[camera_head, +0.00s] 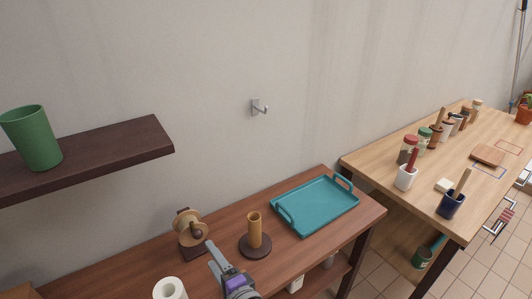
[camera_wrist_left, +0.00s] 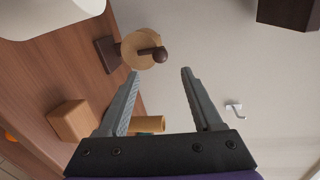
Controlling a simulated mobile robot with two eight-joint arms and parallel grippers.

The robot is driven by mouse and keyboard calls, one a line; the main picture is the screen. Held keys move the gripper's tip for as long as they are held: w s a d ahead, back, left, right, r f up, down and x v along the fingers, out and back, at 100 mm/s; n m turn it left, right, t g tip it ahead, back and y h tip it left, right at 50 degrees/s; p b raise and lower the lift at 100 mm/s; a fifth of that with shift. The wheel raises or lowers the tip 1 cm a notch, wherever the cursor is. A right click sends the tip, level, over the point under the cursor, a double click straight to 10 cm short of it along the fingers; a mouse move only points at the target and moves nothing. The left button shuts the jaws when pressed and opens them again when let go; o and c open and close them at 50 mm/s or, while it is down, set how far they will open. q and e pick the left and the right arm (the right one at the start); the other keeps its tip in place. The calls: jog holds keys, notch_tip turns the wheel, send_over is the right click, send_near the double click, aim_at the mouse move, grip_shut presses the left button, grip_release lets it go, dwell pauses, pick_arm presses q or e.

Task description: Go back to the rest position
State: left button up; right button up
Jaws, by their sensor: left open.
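My left gripper (camera_head: 214,258) is low in the head view, above the front of the reddish-brown table (camera_head: 120,268). Its jaws are open, with nothing between them. In the left wrist view the gripper (camera_wrist_left: 161,74) shows two spread grey fingers. A wooden disc on a dark stand (camera_head: 190,230) is just beyond it; the disc (camera_wrist_left: 140,48) shows beyond the fingertips in the wrist view. A tan upright tube on a round dark base (camera_head: 254,230) stands to the gripper's right. My right gripper is not in view.
A white roll (camera_head: 170,289) stands left of the gripper. A teal tray (camera_head: 279,215) lies at the right of the table. A dark shelf (camera_head: 110,150) with a green cup (camera_head: 32,138) juts out upper left. A wall hook (camera_head: 259,106) is above. A second table (camera_head: 440,150) holds jars.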

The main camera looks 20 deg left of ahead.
pick_arm(q)
jog(key=s+a+f+n+g+h+p, duration=0.2)
jog(key=s+f+n+g+h+p, duration=0.2)
jog(key=s+f+h, duration=0.15)
jog(key=s+d+r+n+h+p, duration=0.1)
jog(key=s+d+n+h+p, duration=0.2)
jog(key=d+h, duration=0.4)
jog(key=shift+s+d+r+n+g, duration=0.35)
jog(key=shift+s+n, duration=0.2)
jog(key=shift+n, duration=0.55)
